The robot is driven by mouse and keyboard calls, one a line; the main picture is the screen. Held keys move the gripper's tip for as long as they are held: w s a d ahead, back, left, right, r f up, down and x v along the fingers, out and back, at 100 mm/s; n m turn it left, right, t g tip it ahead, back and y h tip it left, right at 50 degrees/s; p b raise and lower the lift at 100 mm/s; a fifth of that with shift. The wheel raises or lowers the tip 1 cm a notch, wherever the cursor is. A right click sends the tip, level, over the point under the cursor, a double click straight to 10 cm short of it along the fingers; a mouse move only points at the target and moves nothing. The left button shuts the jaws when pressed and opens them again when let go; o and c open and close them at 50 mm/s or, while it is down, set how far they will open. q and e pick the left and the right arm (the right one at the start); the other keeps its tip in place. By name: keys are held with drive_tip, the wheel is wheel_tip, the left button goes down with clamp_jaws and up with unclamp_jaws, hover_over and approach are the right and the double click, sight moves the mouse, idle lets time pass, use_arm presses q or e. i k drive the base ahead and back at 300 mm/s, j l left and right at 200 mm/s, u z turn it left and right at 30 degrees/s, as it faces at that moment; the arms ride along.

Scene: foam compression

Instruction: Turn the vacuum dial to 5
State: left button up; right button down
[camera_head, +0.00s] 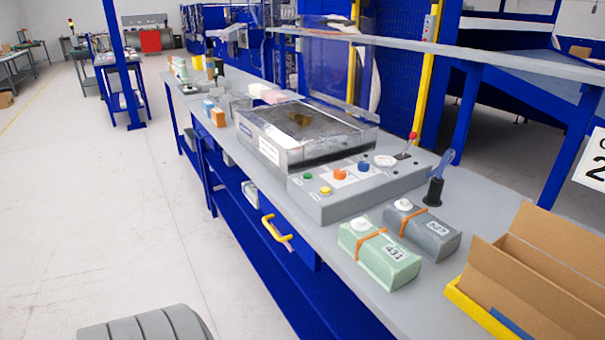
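A grey control panel (330,205) lies on the workbench at the front of a machine with a clear-sided chamber (300,130). On the panel are an orange knob (340,173), a blue knob (364,166), a green button (308,176) and a yellow button (325,190). A round white gauge (385,160) and a red-tipped lever (411,142) are at its right end. The labels and dial numbers are too small to read, so I cannot tell which knob is the vacuum dial or its setting. Neither gripper is in view.
A green block (392,272) labelled 431 and a grey block (437,239) lie right of the panel, each with an orange band. A black cup (434,191) holds a blue item. A cardboard box (540,260) stands at the right. Open floor (110,200) lies left of the bench.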

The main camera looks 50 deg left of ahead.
sight(362, 166)
drive_tip(key=u, duration=1.3)
drive_tip(key=i+u, duration=0.15)
drive_tip(key=u, duration=0.3)
drive_tip(key=i+l+u, duration=0.1)
drive_tip(key=u, duration=0.35)
drive_tip(key=i, duration=0.1)
